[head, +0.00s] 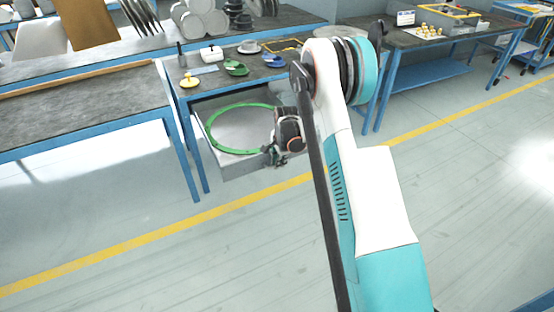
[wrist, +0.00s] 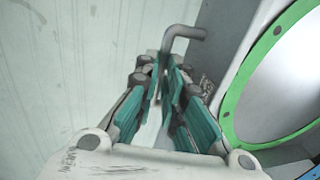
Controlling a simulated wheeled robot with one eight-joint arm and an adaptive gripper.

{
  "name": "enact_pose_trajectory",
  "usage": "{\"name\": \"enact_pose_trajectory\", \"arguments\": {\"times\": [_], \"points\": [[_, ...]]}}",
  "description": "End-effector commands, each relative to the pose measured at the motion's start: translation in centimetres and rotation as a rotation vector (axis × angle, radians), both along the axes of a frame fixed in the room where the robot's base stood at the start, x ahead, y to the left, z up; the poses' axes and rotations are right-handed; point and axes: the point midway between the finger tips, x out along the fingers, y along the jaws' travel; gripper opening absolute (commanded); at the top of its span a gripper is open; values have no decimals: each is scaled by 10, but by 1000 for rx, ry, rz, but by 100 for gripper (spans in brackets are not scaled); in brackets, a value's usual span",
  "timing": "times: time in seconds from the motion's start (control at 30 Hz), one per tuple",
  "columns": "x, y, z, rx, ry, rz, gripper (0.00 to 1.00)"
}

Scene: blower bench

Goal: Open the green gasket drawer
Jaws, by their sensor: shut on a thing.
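The drawer (head: 237,170) is a grey tray standing pulled out from under the blue-legged bench. A large green gasket ring (head: 212,133) lies flat inside it. The ring also shows in the wrist view (wrist: 229,118) at the right, beside the drawer's grey wall (wrist: 222,35). My gripper (head: 278,158) is at the right end of the drawer's front. In the wrist view my gripper (wrist: 168,78) has its teal-padded fingers closed around the grey bent bar handle (wrist: 183,32). Part of the drawer's right side is hidden behind my arm in the head view.
The bench top (head: 222,78) above the drawer holds a yellow piece (head: 190,81), a green piece (head: 236,68), a blue piece (head: 274,61) and a white box (head: 211,54). Another bench (head: 80,110) stands at the left. The floor in front is clear, with a yellow line.

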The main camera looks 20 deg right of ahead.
Motion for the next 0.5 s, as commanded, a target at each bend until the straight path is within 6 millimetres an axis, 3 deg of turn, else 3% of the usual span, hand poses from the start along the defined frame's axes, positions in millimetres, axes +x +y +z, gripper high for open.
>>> {"name": "enact_pose_trajectory", "arguments": {"times": [0.5], "points": [[-9, -1, -1, 0, 6, 0, 0]]}}
